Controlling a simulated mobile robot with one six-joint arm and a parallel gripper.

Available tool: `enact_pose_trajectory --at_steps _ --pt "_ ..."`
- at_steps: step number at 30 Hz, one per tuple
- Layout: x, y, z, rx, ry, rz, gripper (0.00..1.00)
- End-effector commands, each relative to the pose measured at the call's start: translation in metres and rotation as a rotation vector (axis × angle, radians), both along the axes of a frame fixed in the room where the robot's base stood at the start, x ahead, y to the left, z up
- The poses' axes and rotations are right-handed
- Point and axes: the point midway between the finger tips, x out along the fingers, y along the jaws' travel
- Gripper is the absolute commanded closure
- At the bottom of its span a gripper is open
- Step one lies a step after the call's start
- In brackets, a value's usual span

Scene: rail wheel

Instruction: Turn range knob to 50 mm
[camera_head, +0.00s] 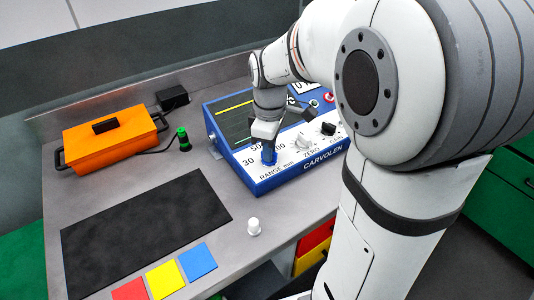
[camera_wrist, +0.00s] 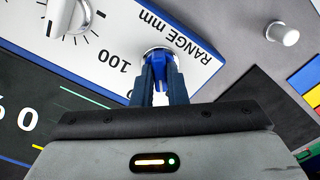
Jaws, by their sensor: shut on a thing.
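The blue instrument box (camera_head: 285,178) stands on the bench with a white front panel marked RANGE mm, ZERO and CARVOLEN. The range knob (camera_wrist: 158,57) is blue with a silvery ring at its base, beside the 100 and the RANGE mm label in the wrist view. My gripper (camera_head: 268,152) comes down onto it from above. In the wrist view my gripper (camera_wrist: 161,80) has its two dark blue fingers shut on the knob, one on each side. The fingers cover much of the knob, and I cannot tell which mark it points to.
A white ZERO knob (camera_head: 305,142) and a black knob (camera_head: 328,129) sit right of the range knob. A small white cylinder (camera_head: 254,227) stands on the bench in front. An orange case (camera_head: 110,148), green-topped plug (camera_head: 183,139) and black mat (camera_head: 145,228) lie left.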

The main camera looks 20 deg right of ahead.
Motion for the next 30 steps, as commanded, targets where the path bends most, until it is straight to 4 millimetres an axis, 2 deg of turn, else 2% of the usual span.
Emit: enact_pose_trajectory --at_steps 6,17,24,30 --pt "-0.0013 0.0002 -0.0006 0.001 0.005 -0.188 1.00" --pt "-0.0015 0.0001 -0.0009 0.000 0.006 -0.224 1.00" --pt "-0.0017 0.0001 -0.0007 0.000 0.007 -0.492 1.00" --pt "-0.0017 0.0001 -0.0013 -0.001 0.007 -0.601 1.00"
